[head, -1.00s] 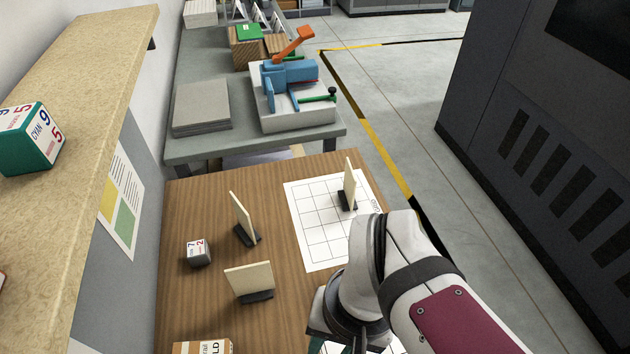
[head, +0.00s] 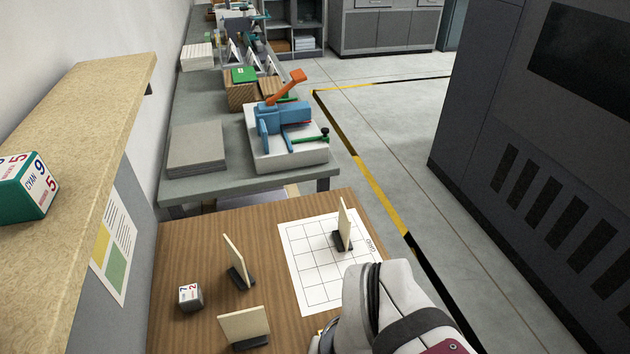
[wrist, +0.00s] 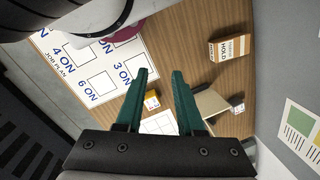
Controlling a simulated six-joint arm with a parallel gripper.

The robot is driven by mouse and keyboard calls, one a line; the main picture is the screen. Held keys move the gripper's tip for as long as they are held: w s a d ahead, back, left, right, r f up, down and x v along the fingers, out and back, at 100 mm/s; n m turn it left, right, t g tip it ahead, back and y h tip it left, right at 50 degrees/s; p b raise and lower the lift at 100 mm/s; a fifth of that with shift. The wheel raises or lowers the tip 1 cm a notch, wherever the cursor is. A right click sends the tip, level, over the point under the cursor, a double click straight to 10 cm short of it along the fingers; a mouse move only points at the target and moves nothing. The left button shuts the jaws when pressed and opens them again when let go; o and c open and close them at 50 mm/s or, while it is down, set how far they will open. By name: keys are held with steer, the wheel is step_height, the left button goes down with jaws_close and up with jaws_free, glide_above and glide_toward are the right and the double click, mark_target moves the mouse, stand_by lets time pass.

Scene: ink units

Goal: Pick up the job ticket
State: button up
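No ticket can be read as such; the likeliest candidates are three cream cards in dark stands, upright or leaning, on the wooden table in the head view: a right card (head: 344,220), a left card (head: 235,259) and a front card (head: 243,325). Their visible faces are blank. In the wrist view a cream card (wrist: 210,103) shows just right of my gripper, partly hidden by a finger. My gripper (wrist: 162,72) has green fingers spread apart with nothing held between them. It is out of the head view.
A small cube (head: 190,297) sits by the cards. A grid sheet (head: 305,280) lies under the right card. The wrist view shows a HOLD box (wrist: 230,48), a job plan sheet (wrist: 62,42) and a small orange-and-white block (wrist: 152,100). A shelf (head: 90,120) overhangs the left side.

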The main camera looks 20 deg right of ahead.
steer(key=n+t+h, duration=0.3)
steer(key=n+t, duration=0.1)
steer(key=t, duration=0.9)
glide_toward(340, 207)
steer(key=w, duration=0.1)
steer(key=w+f, duration=0.2)
steer(key=shift+w+d+n+t, duration=0.1)
steer(key=shift+d+n+t, duration=0.2)
steer(key=x, duration=0.5)
steer(key=shift+w+f, duration=0.25)
jaws_close()
